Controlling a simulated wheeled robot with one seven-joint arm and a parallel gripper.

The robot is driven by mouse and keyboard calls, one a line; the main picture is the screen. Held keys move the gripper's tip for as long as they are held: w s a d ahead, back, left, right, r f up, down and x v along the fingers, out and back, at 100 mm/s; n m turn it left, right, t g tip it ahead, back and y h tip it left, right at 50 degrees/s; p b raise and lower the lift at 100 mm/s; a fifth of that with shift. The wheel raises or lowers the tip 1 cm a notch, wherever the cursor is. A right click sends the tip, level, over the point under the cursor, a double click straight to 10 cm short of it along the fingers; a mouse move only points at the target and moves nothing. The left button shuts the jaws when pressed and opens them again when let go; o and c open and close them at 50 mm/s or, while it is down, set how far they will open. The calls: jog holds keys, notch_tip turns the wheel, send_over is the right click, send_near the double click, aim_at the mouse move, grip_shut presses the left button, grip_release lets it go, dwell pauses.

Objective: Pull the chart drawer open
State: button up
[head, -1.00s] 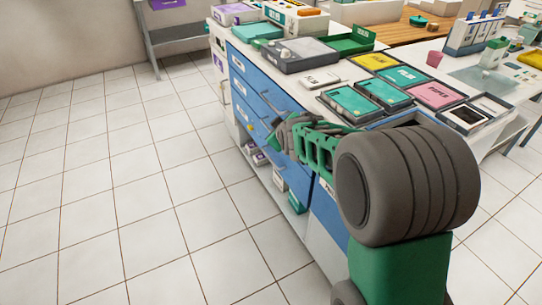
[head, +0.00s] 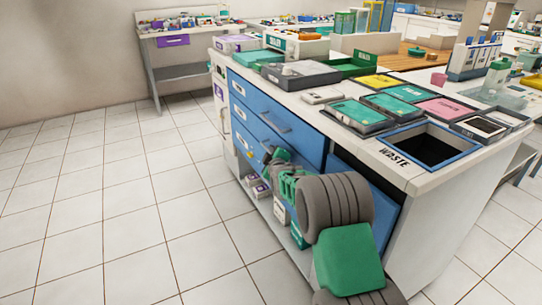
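Blue drawers (head: 288,140) are stacked in the front of the white cabinet under the counter. They have small white labels at their left ends, too small to read, so I cannot tell which one is the chart drawer. All look shut. A grey bar handle (head: 274,122) shows on an upper drawer front. My gripper (head: 271,156) is low in front of the drawer stack, near the lower drawer front. My green and grey wrist and arm hide part of it. Whether its fingers are apart or touch a handle cannot be made out.
Under the drawers an open shelf holds small boxes (head: 261,190). A blue panel (head: 360,190) is right of the drawers, behind my arm. The counter carries coloured trays (head: 408,93) and a waste opening (head: 432,148). The tiled floor (head: 120,215) at left is clear.

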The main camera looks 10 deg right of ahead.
jog(key=shift+c, duration=0.6)
grip_shut()
dwell(0.8)
